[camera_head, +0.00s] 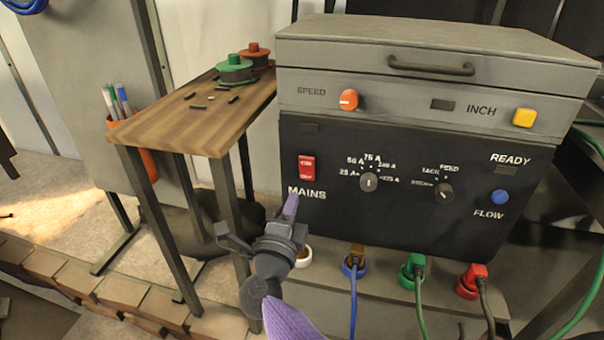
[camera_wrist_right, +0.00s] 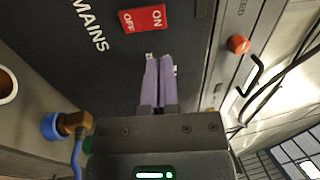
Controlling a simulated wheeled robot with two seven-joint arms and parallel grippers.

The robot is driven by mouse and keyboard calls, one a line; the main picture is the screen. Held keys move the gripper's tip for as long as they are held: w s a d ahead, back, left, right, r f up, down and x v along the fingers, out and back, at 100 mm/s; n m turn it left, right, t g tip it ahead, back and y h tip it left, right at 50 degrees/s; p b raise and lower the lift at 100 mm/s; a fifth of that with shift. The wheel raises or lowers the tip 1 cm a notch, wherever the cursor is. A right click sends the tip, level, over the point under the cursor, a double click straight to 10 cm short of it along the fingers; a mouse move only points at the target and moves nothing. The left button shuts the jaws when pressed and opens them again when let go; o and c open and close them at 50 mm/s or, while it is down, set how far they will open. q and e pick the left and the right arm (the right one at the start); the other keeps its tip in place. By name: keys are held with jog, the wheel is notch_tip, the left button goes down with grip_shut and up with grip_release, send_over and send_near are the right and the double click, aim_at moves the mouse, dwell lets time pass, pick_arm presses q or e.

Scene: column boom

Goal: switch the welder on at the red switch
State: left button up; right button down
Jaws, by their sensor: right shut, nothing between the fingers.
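The red switch (camera_head: 307,167) sits above the word MAINS on the black front panel of the welder (camera_head: 420,180). In the right wrist view the red switch (camera_wrist_right: 142,19) shows the words ON and OFF and lies just beyond the fingertips. My right gripper (camera_head: 291,200) has purple fingers and is below and slightly left of the switch in the head view. Its fingers (camera_wrist_right: 158,62) are shut together with nothing between them, and appear apart from the switch. Which side of the switch is pressed in I cannot tell. My left gripper is not in view.
Above the panel are an orange SPEED knob (camera_head: 348,99) and a yellow INCH button (camera_head: 524,117). A blue FLOW button (camera_head: 500,197) is at right. Plugs with blue, green and red collars (camera_head: 467,281) line the bottom. A wooden side table (camera_head: 190,120) stands left.

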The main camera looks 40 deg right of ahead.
aim_at(306, 162)
jog(key=b+x, duration=0.1)
jog(key=x, duration=0.3)
jog(key=b+x, duration=0.2)
jog(key=x, duration=0.2)
jog(key=shift+w+f, duration=0.1)
jog(key=shift+f, duration=0.1)
jog(key=shift+w+d+r, duration=0.15)
jog(key=shift+w+d, duration=0.05)
jog(key=shift+w, duration=0.05)
jog(key=shift+w+d+r, duration=0.1)
jog(key=shift+d+r, duration=0.05)
